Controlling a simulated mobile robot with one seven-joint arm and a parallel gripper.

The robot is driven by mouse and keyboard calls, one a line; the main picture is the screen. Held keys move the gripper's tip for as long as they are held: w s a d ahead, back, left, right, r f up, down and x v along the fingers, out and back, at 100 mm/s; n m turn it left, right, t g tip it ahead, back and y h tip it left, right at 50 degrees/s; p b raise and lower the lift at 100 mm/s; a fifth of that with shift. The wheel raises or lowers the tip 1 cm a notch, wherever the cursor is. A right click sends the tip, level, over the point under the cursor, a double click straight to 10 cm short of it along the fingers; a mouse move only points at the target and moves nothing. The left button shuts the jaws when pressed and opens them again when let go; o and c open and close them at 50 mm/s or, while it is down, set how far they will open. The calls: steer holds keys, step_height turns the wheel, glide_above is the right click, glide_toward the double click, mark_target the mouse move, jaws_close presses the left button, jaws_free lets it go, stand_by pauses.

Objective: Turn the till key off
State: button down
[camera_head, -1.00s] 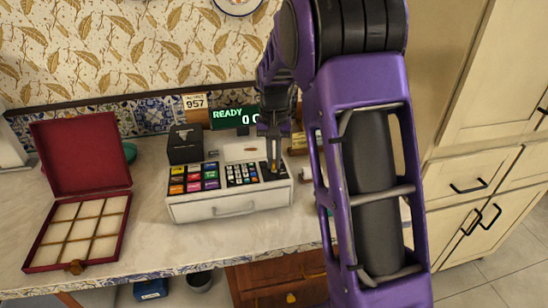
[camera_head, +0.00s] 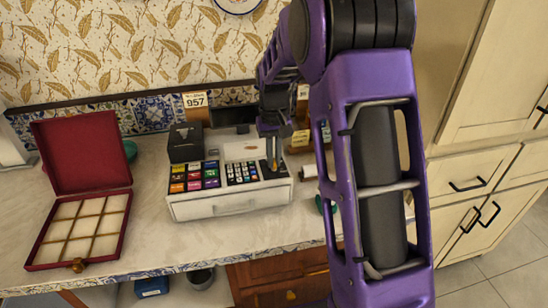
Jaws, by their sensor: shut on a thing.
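The till (camera_head: 230,207) is a white cash register with coloured keys, a black keypad and a closed drawer, standing on the counter. Its display (camera_head: 234,116) at the back is dark, partly hidden by my arm. My gripper (camera_head: 272,166) is at the right end of the till's key panel, pointing down, shut on the till key. The key itself is too small and too covered by the fingers to make out clearly.
An open red box (camera_head: 80,265) with an empty divided tray stands at the left. A black box (camera_head: 186,143) sits at the till's back left. A 957 card (camera_head: 195,100) stands behind. Small items lie right of the till, partly behind my arm.

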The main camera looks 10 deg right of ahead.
steer(key=c, duration=1)
jaws_free()
steer(key=shift+o, duration=0.2)
steer(key=shift+r, duration=0.1)
step_height(320, 180, up, 17)
steer(key=shift+r+p, duration=0.15)
steer(key=shift+p, duration=0.3)
